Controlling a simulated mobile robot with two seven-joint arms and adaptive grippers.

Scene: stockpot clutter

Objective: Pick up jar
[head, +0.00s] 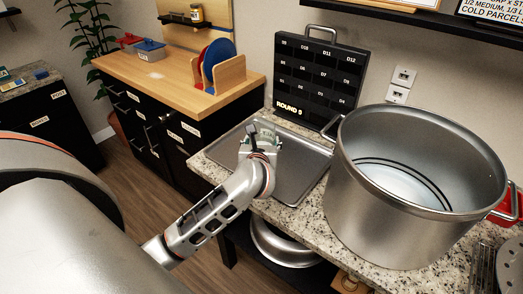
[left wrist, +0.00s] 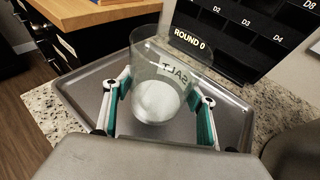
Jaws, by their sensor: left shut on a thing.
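A clear glass jar (left wrist: 160,75) with white contents at its bottom is between the fingers of my left gripper (left wrist: 160,108) in the left wrist view. Its SALT label shows reversed through the glass. The green-padded fingers are shut on it from both sides. In the head view my left gripper (head: 259,140) is over the grey metal tray (head: 303,170), and the jar is hard to make out there. I cannot tell whether the jar touches the tray. My right gripper is not in view.
A large steel stockpot (head: 385,215) stands right of the tray on the granite counter. A black compartment board (head: 316,72) marked with a round number stands behind the tray. A wooden rack with plates (head: 217,65) is on the wooden cabinet at the back left.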

